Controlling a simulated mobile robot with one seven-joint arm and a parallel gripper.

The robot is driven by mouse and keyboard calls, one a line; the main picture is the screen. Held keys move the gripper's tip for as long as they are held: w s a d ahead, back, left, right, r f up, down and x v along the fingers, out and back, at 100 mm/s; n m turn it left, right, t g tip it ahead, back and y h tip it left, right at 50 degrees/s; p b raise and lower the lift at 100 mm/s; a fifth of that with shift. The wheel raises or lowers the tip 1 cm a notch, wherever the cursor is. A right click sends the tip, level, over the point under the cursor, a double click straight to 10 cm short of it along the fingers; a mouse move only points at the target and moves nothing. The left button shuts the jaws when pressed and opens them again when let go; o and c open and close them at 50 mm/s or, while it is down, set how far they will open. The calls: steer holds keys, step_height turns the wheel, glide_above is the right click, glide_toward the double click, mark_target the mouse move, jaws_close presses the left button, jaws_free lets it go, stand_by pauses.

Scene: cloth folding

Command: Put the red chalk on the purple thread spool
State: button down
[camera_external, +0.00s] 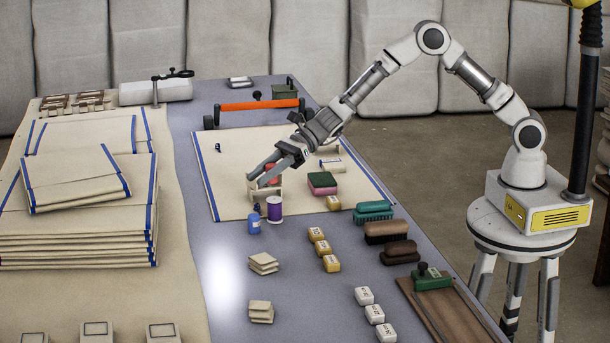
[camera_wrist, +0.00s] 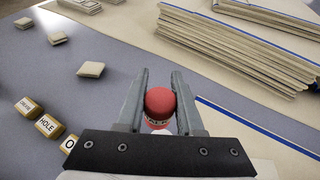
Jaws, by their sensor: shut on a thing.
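The red chalk (camera_wrist: 161,103) is a short red cylinder with a pale printed band, gripped between the two fingers of my gripper (camera_wrist: 160,85) in the wrist view. In the external view my gripper (camera_external: 262,181) points down and left over the cloth, with a bit of the red chalk (camera_external: 272,170) showing between the fingers. The purple thread spool (camera_external: 274,209) stands upright with a white rim, just below the gripper in the picture. The spool is not visible in the wrist view, and the fingers partly hide the chalk in the external view.
A pink-and-green pad (camera_external: 322,183) and a teal brush (camera_external: 373,212) lie to the right. Yellow labelled blocks (camera_external: 316,234) are in front right. Stacked folded cloths (camera_external: 80,230) fill the left.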

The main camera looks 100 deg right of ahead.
steer(key=s+d+r+p, duration=0.2)
steer(key=s+d+r, duration=0.45)
steer(key=d, duration=0.35)
steer(key=b, duration=0.4)
glide_above(274, 202)
steer(key=w, duration=0.2)
step_height(274, 202, down, 7)
steer(key=shift+w+d+f+b, duration=0.15)
steer(key=shift+f+b, duration=0.45)
steer(key=shift+f, duration=1.6)
steer(key=shift+f, duration=0.25)
steer(key=c, duration=0.5)
jaws_free()
steer(key=shift+r, duration=0.1)
steer(key=shift+c, duration=0.2)
steer(key=shift+r, duration=0.1)
